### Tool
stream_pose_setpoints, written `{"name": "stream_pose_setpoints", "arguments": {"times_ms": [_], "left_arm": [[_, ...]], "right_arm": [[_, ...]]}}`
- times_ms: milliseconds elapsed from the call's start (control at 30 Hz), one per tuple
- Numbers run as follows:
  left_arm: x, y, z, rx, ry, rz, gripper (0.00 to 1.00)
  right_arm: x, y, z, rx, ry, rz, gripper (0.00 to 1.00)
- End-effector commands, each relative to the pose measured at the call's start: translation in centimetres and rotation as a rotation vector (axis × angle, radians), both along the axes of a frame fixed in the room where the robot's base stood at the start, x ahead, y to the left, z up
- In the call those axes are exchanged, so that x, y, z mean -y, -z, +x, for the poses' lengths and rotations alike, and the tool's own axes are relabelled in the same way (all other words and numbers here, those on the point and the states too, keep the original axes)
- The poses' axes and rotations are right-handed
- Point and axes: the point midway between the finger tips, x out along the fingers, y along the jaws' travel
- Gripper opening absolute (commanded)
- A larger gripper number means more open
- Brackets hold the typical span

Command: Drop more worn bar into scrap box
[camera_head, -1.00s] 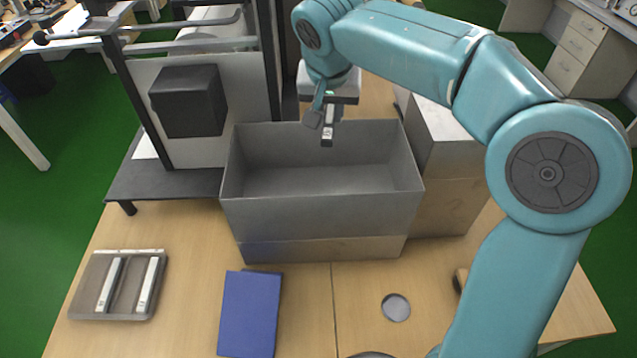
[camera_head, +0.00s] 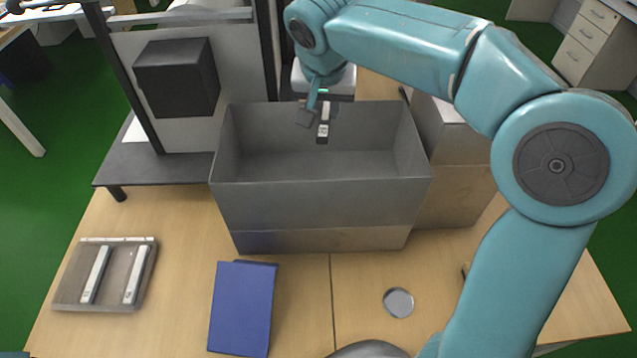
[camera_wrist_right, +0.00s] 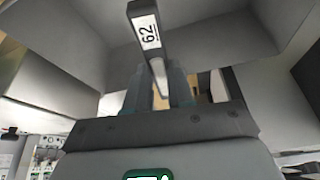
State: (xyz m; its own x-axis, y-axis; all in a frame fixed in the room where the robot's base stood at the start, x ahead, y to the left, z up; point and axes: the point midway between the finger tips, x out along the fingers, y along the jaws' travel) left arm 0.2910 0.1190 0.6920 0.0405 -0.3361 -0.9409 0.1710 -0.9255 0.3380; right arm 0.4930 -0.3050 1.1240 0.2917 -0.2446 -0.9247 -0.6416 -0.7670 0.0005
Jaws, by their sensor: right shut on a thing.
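My right gripper (camera_head: 314,112) is over the far part of the grey scrap box (camera_head: 320,207), pointing down. It is shut on a dark bar with a white label (camera_head: 323,130), which hangs inside the box outline in the head view. In the right wrist view the bar (camera_wrist_right: 146,30) shows the number 62 on its label, and the gripper (camera_wrist_right: 160,88) grips its lower part. How far the bar is above the box floor I cannot tell. My left gripper is not in view.
A grey tray (camera_head: 66,288) at the left holds two bars with white faces (camera_head: 96,275) (camera_head: 136,274). A blue block (camera_head: 242,308) lies in front of the box, with a round metal disc (camera_head: 398,303) to its right. A black-framed stand (camera_head: 125,168) is left of the box.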

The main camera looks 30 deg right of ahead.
Motion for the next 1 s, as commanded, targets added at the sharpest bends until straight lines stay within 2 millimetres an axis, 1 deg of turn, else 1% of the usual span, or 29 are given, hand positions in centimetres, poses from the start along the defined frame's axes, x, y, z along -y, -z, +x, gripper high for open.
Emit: {"name": "stream_pose_setpoints", "arguments": {"times_ms": [33,300,333,367,400,667,767,867,967,1000], "left_arm": [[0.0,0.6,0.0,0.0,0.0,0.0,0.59],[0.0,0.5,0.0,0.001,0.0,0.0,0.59],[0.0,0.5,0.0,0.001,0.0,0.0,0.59],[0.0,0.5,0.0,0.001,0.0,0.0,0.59],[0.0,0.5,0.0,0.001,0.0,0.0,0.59],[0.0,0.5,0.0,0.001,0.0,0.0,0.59],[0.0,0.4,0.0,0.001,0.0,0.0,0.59],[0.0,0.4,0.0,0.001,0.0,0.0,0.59],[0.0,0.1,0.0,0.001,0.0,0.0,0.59],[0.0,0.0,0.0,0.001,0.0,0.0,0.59]], "right_arm": [[-0.1,0.6,0.1,0.0,0.0,0.0,0.0],[-0.2,0.6,0.3,0.001,0.002,0.0,0.0],[-0.2,0.6,0.3,0.001,0.002,0.0,0.29],[-0.3,0.6,0.3,0.001,0.002,0.0,0.39],[-0.3,0.6,0.3,0.0,0.002,0.001,0.52],[-0.3,0.6,0.3,0.0,0.002,0.001,0.52],[-0.4,0.1,0.2,0.003,0.001,0.0,0.52],[-0.7,-1.1,-0.1,0.005,0.001,0.001,0.52],[-1.2,-3.3,-0.8,0.007,0.0,0.002,0.52],[-1.5,-4.3,-1.1,0.008,0.0,0.002,0.52]]}}
